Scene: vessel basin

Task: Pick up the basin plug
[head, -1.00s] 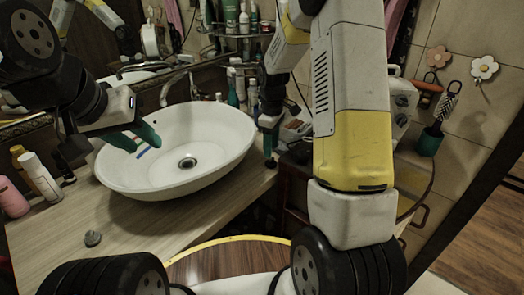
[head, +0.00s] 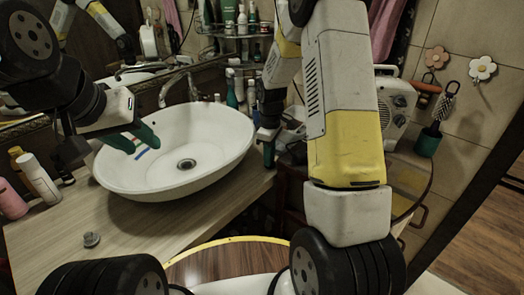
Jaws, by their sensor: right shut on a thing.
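A small grey round piece that looks like the basin plug (head: 91,240) lies on the wooden counter, in front and left of the white basin (head: 210,175). My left gripper (head: 133,139) is open, its green fingers over the basin's left side, apart from the plug. My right gripper (head: 268,152) points down beside the basin's right rim, far from the plug. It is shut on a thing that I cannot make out. The dark drain (head: 187,164) shows in the basin's bottom.
A metal faucet (head: 180,86) stands behind the basin. Bottles, among them a white one (head: 40,178) and a pink one (head: 10,199), stand at the counter's left. The counter around the plug is clear. A white appliance (head: 396,98) stands at right.

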